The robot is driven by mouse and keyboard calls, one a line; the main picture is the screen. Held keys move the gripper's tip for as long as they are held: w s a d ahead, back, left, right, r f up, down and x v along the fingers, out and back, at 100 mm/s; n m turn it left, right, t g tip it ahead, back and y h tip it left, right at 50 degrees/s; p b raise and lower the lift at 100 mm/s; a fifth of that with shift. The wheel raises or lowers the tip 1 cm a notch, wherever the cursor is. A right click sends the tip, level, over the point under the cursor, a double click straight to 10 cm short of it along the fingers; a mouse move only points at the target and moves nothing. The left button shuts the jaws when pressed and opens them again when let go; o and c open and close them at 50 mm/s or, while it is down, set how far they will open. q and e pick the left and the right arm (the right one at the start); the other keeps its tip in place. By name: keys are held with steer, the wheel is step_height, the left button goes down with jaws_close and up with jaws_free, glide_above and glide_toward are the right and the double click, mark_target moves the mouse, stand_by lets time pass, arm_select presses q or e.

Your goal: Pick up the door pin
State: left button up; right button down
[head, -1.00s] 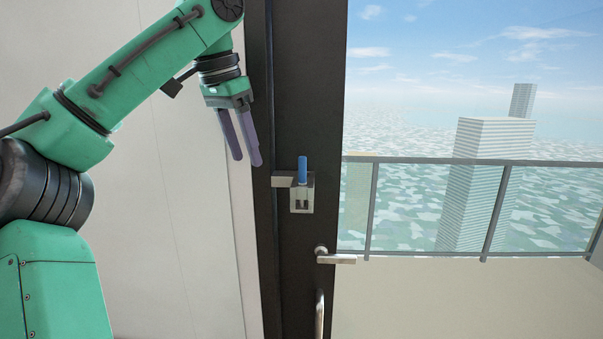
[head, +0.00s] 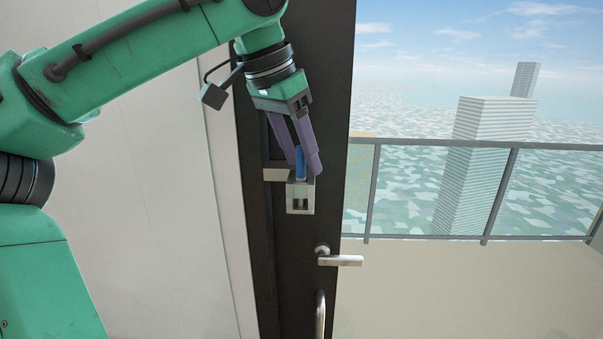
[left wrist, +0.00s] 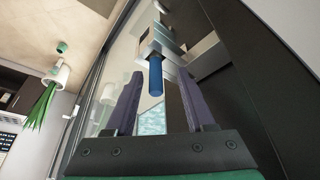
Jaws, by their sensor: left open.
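The blue door pin (head: 300,163) stands upright in the metal latch block (head: 300,197) on the dark door frame. My left gripper (head: 308,170) is open at the pin, with its purple fingers pointing down and one finger at each side of the pin's top in the head view. In the left wrist view, the pin (left wrist: 155,75) shows between the two fingers, towards their far ends, below the pale latch. I cannot tell whether a finger touches it. The pin's lower part is hidden in the latch. My right gripper is not in view.
A silver lever handle (head: 340,260) sits below the latch, with a vertical pull bar (head: 320,313) under it. A glass pane is at the right, with a railing (head: 440,144) beyond. A plain wall (head: 120,170) is at the left.

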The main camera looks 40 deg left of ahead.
arm_select(q)
steer(key=shift+w+f, duration=0.15)
steer(key=shift+f, duration=0.25)
steer(key=shift+d, duration=0.2)
steer(key=shift+s, duration=0.25)
steer(key=shift+s+d, duration=0.1)
steer(key=c, duration=0.4)
jaws_close()
